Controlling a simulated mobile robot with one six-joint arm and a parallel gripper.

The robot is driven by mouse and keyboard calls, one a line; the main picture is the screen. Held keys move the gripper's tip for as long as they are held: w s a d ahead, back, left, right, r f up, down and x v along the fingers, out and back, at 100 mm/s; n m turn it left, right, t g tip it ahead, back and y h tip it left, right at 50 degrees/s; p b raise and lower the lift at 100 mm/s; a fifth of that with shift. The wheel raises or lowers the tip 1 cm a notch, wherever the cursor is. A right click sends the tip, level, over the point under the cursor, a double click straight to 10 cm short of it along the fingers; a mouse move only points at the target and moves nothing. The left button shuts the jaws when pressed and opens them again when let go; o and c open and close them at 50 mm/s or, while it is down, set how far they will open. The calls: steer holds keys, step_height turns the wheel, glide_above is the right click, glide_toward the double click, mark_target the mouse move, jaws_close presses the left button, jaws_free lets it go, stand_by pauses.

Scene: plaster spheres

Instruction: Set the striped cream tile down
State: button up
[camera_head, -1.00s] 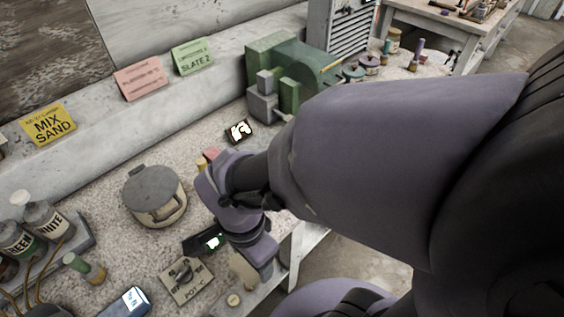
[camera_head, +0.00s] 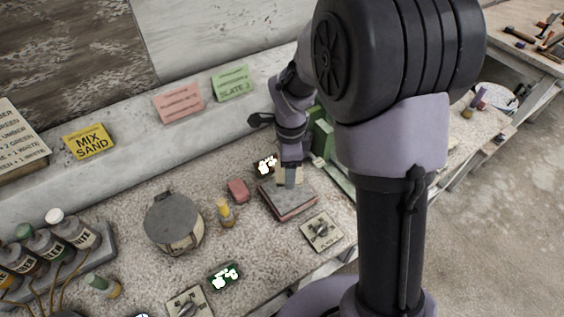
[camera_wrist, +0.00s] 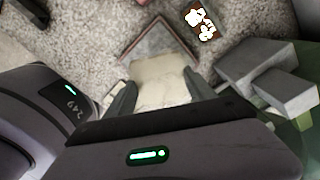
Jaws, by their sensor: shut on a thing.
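My gripper (camera_head: 290,163) points down over a square grey slab with reddish edges (camera_head: 289,204) on the bench. In the wrist view my gripper (camera_wrist: 160,88) has a finger on each side of a cream tile (camera_wrist: 157,72) and is shut on it. The tile's stripes cannot be made out. In the wrist view the tile overlaps the slab (camera_wrist: 131,46), whose far corner shows beyond it. I cannot tell whether the tile touches the slab. In the head view my gripper partly hides the tile.
A pink block (camera_head: 238,190), a yellow bottle (camera_head: 225,213) and a lidded pot (camera_head: 174,224) stand to the left. A dark card with white marks (camera_head: 266,165) lies behind. A switch plate (camera_head: 321,231) lies in front. Grey blocks (camera_wrist: 267,76) and green machinery are close on the right.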

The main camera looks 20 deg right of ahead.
mark_target(288, 191)
steer(key=shift+s+a, duration=0.15)
steer(key=shift+f, duration=0.1)
step_height(288, 191, down, 5)
steer(key=b, duration=0.5)
steer(key=shift+f, duration=0.2)
steer(key=shift+f+b, duration=0.7)
steer(key=shift+b, duration=0.25)
stand_by(0.9)
steer(key=o, duration=1.7)
steer(key=shift+r+p, duration=1.45)
steer(key=shift+r, duration=0.6)
